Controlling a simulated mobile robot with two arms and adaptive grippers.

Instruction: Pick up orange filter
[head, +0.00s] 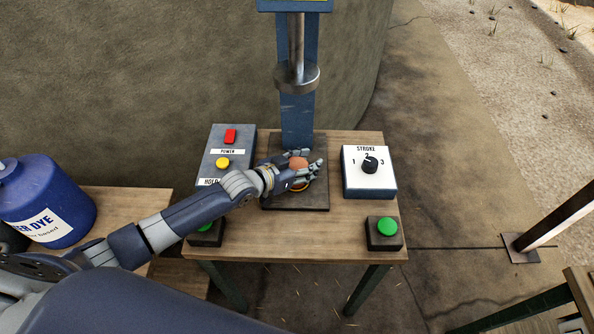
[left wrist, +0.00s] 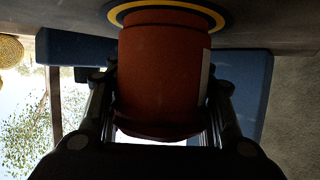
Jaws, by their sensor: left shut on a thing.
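The orange filter (head: 299,163) stands on the dark base plate of the press on the small wooden table, below the press ram. In the left wrist view the filter (left wrist: 163,75) is a orange-brown cylinder between my fingers, its far end at a yellow-and-black ring (left wrist: 168,8). My left gripper (head: 303,174) reaches in from the left and is shut on the filter. The fingers partly hide the filter in the head view. My right gripper is not in view.
The press ram (head: 296,76) hangs above the filter. A control box with red and yellow buttons (head: 223,163) stands left, a stroke dial box (head: 369,172) right, and a green button (head: 384,228) front right. A blue dye drum (head: 47,195) stands at far left.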

